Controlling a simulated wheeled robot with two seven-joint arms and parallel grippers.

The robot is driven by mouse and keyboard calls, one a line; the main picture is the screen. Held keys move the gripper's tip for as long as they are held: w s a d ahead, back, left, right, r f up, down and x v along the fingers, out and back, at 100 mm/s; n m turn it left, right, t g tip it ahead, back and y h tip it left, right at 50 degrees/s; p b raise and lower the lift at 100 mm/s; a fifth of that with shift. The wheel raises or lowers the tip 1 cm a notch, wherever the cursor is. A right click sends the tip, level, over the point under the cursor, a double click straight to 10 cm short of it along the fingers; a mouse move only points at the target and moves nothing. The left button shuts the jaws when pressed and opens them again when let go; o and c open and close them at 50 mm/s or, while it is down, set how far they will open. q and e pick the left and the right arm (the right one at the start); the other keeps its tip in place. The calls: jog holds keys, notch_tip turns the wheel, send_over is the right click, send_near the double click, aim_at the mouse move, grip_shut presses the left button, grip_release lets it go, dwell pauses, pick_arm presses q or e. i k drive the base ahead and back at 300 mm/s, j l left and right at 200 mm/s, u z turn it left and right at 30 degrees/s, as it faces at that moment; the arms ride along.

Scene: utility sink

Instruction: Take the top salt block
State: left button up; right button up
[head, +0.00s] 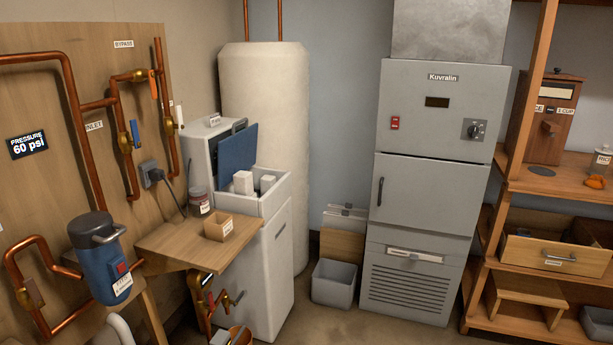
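A white salt block (243,182) shows in the open top of the white softener cabinet (268,272), and it stands the higher of two. A second white block (267,182) sits just to its right, partly hidden by the cabinet rim. I cannot tell whether the two blocks touch or what lies beneath them. A blue lid (237,150) stands raised behind the blocks. Neither of my grippers shows in the head view.
A wooden shelf (180,240) in front of the cabinet holds a small wooden box (218,227) and a jar (199,202). Copper pipes and a blue filter housing (100,258) stand at left. A grey bin (333,284) sits on the floor beside the grey furnace (428,190).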

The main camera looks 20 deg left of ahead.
aim_at(243, 180)
jog(key=i+l+u, duration=0.1)
jog(key=i, duration=1.35)
jog(key=i+l+u, duration=0.1)
jog(key=i+u, duration=0.15)
jog(key=i, duration=0.15)
jog(key=i+l+u, duration=0.25)
jog(key=i, duration=0.15)
jog(key=i+l+u, duration=0.25)
jog(key=i, duration=0.15)
jog(key=j, duration=0.1)
